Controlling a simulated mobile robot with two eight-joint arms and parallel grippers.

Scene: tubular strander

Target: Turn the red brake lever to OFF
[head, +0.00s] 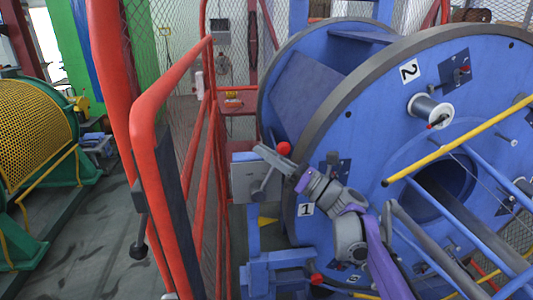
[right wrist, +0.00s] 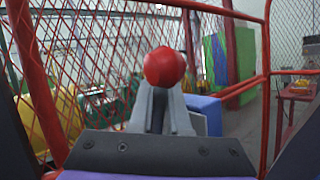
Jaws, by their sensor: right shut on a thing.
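The red brake lever shows mainly as its round red knob (head: 284,148), beside a grey box (head: 243,180) at the left edge of the big blue strander disc. My right gripper (head: 268,156) reaches in from the lower right and is shut on the lever at the knob. In the right wrist view the red knob (right wrist: 165,67) sits at the tips of the two grey fingers, which are closed together. The lever's stem is mostly hidden by the fingers. I cannot read any OFF mark. My left gripper is not in view.
The blue disc (head: 365,120) with spools and a yellow bar (head: 460,138) fills the right. A red gate rail (head: 150,110) with mesh stands at the left. A green machine with a yellow mesh guard (head: 33,125) stands farther left, with open floor (head: 85,225) between.

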